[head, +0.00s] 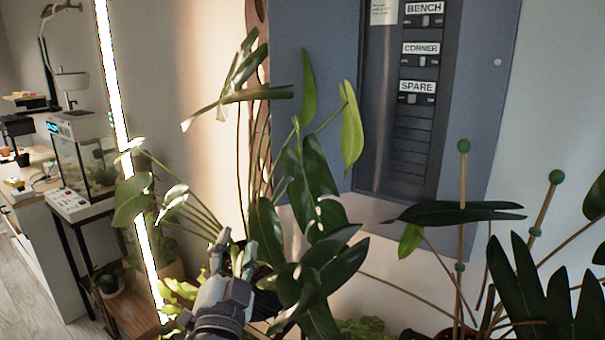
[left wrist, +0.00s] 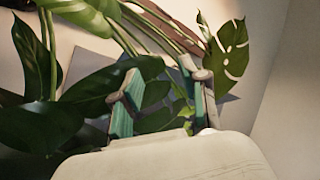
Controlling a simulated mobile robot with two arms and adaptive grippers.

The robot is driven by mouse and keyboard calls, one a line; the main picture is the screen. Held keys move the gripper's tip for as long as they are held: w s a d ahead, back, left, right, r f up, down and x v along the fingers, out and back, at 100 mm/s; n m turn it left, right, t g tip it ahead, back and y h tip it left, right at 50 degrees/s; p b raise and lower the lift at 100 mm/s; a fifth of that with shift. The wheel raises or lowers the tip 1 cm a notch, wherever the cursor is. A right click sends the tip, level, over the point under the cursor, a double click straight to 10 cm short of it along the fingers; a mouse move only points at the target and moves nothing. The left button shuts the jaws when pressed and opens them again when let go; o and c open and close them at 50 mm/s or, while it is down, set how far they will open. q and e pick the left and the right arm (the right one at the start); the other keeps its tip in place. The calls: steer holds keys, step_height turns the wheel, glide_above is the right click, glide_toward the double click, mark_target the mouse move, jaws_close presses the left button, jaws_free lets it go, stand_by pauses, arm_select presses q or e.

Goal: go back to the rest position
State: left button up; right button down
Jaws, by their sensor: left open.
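My left gripper (head: 232,254) is low in the middle of the head view, among the leaves of a large potted plant (head: 316,181). Its two fingers also show in the left wrist view (left wrist: 163,98); they stand apart with nothing held between them. Dark leaves are close beside the fingers, and I cannot tell whether they touch. My right gripper is in neither view.
A breaker panel (head: 421,100) with labelled switches is on the wall behind the plant. Staked plants (head: 460,215) crowd the right. A lit vertical strip (head: 125,150) stands at left, with a glass tank (head: 84,160) on a stand beyond it. Bare floor (head: 30,301) shows at lower left.

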arm_select(q)
steer(key=s+a+f+n+g+y, duration=0.1)
steer(key=s+a+f+n+g, duration=0.15)
steer(key=f, duration=0.45)
steer(key=s+a+f+n+g+y, duration=0.1)
steer(key=a+f+g, duration=0.15)
steer(key=f, duration=0.45)
steer(key=s+a+f+n+g+h, duration=0.1)
steer(key=s+a+f+n+g, duration=0.1)
steer(key=s+f+g, duration=0.75)
steer(key=s+a+f+n+g+h, duration=0.1)
steer(key=s+a+f+g, duration=0.25)
steer(key=s+f, duration=1.15)
steer(key=s+d+f+g+p, duration=0.1)
steer(key=s+f+p, duration=0.15)
steer(key=f, duration=1.95)
steer(key=s+a+f+g+p, duration=0.1)
steer(key=s+a+f+p, duration=0.1)
steer(key=s+f, duration=1.1)
steer(key=s, duration=0.4)
steer(key=shift+a+f+g, duration=0.3)
steer(key=shift+a, duration=0.1)
